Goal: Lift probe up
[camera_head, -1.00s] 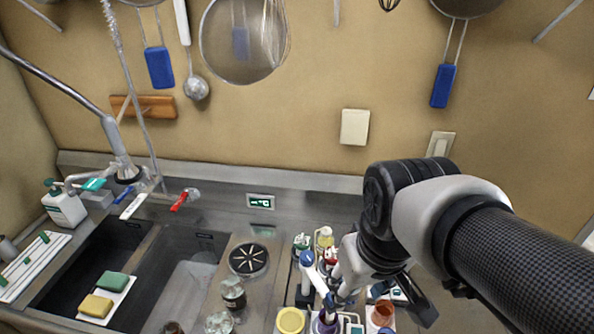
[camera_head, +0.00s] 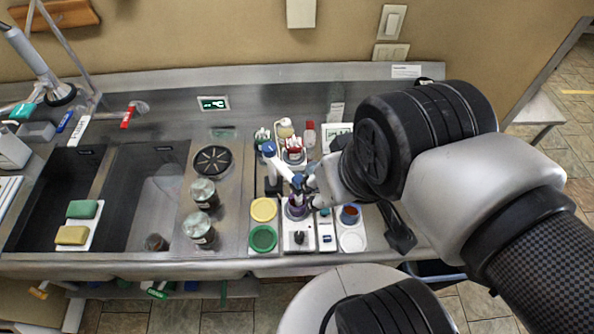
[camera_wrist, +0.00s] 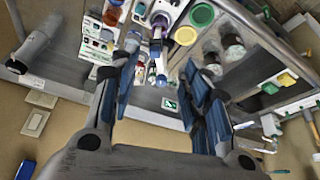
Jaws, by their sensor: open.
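A white and blue jointed holder (camera_head: 279,162) reaches from the back of the worktop to above a stirrer unit with a black knob (camera_head: 299,239). A dark purple vessel (camera_head: 297,208) stands on that unit below the holder's end. The probe is too small to tell clearly from the holder. My gripper (camera_head: 309,188) is open just to the right of the holder's end, close to it. In the wrist view my gripper (camera_wrist: 160,62) has its blue-padded fingers apart, with the holder (camera_wrist: 156,48) showing between them. I cannot tell whether a finger touches it.
Yellow (camera_head: 263,210) and green (camera_head: 263,239) round lids lie left of the stirrer. Two jars (camera_head: 203,193) stand further left, by the sink (camera_head: 150,190). Bottles (camera_head: 285,129) stand behind. A reddish-brown cup (camera_head: 350,214) is at right.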

